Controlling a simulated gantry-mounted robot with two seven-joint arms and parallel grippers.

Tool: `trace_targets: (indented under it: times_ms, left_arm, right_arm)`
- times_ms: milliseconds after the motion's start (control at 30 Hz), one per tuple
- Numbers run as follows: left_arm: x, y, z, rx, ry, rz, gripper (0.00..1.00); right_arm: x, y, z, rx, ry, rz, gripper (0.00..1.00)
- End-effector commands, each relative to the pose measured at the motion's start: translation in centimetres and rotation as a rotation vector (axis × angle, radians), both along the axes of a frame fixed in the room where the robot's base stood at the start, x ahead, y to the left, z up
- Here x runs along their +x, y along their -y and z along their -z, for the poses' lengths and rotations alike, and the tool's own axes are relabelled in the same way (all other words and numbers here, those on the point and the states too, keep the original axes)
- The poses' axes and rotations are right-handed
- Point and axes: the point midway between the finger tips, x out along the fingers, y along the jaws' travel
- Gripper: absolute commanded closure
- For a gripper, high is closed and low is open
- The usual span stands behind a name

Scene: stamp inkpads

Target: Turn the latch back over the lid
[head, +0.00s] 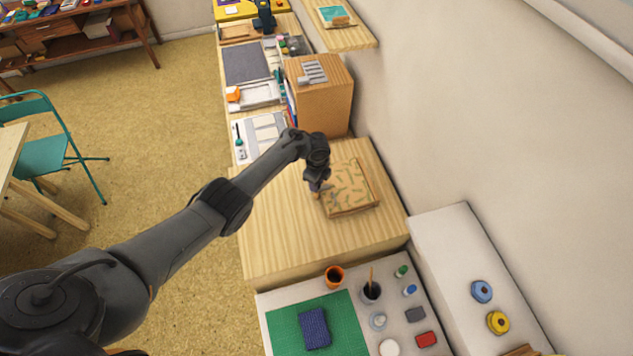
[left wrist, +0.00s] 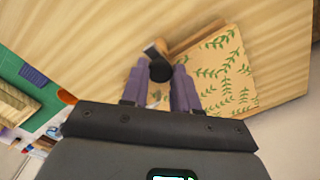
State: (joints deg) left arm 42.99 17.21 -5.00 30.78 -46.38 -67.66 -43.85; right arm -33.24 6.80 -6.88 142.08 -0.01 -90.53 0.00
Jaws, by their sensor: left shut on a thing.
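A flat wooden box with a leaf-patterned lid (head: 348,188) lies on the pale wooden worktop; the lid also shows in the left wrist view (left wrist: 222,72). My left gripper (head: 316,188) is at the box's left edge, reaching down from above. In the left wrist view my left gripper (left wrist: 161,75) has its two purple fingers around a small dark rounded piece, which looks like the latch (left wrist: 158,65), beside the lid's edge. The fingers hide part of the latch and the near box edge. My right gripper is not in view.
A wooden cabinet (head: 332,98) stands behind the box. In front are an orange cup (head: 334,276), a dark pot (head: 371,291) and a blue pad (head: 314,328) on a green mat (head: 284,320). The worktop left of and before the box is clear. A wall rises to the right.

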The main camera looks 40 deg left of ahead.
Motion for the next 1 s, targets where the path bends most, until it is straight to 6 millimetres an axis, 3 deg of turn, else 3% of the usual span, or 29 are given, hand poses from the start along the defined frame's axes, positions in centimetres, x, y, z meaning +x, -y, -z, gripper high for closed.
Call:
trace_targets:
  times_ms: [267,300,467,767,1000]
  left_arm:
    - [0.0,0.0,0.1,-0.001,0.000,0.002,1.00]
    - [0.0,0.0,0.1,0.000,0.000,0.002,0.69]
    - [0.0,0.0,0.0,0.000,0.000,0.001,0.45]
    - [0.0,0.0,-0.1,0.000,0.000,0.000,0.45]
    - [0.1,0.0,-2.4,-0.001,0.002,-0.001,0.45]
  right_arm:
    - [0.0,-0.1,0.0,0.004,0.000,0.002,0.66]
    - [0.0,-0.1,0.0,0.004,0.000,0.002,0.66]
    - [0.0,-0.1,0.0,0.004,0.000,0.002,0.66]
    - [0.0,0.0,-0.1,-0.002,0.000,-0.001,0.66]
    - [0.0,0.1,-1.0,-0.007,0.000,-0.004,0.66]
